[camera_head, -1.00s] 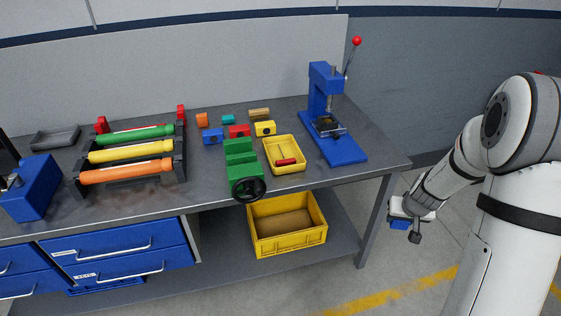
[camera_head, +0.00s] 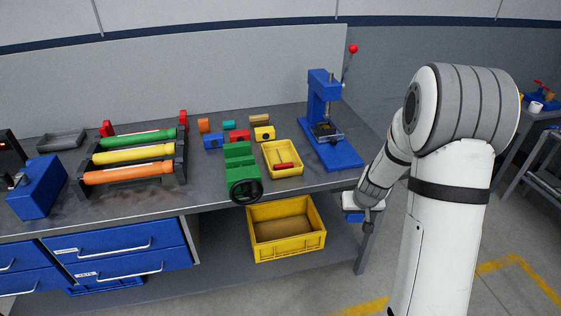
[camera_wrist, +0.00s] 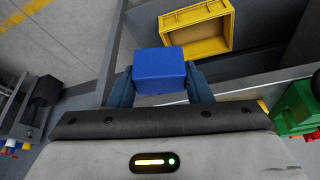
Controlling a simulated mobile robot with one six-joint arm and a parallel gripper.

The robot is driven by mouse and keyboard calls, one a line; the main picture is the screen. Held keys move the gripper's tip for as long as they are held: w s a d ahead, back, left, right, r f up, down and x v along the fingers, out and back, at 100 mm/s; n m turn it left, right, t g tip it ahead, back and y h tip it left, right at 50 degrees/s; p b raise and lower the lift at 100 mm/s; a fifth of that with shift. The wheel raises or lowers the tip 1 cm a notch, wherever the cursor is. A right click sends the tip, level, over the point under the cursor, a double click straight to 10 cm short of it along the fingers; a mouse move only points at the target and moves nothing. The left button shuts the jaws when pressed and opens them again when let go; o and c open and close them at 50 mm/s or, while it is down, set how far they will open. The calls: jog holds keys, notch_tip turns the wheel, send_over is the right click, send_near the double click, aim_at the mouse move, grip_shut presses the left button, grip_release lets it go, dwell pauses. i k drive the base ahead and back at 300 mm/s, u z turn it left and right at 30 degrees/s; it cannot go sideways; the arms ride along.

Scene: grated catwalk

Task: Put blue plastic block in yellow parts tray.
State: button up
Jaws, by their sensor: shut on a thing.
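The blue plastic block (camera_wrist: 160,70) is held between the two fingers of my gripper (camera_wrist: 160,88) in the wrist view. In the head view my gripper (camera_head: 362,208) hangs beside the workbench's right front corner, below the top, with the block (camera_head: 354,218) partly showing under it. The yellow parts tray (camera_head: 287,173) lies on the bench top, up and left of my gripper. It holds a red cylinder and a thin yellow piece.
A green vise (camera_head: 238,168) stands left of the tray, and a blue press (camera_head: 330,150) stands right of it. Several small coloured blocks lie behind. A larger yellow crate (camera_head: 290,251) sits on the lower shelf. The bench's right leg (camera_head: 365,252) is near my gripper.

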aim_at(288, 156)
jog(key=i, duration=1.45)
jog(key=z, duration=0.05)
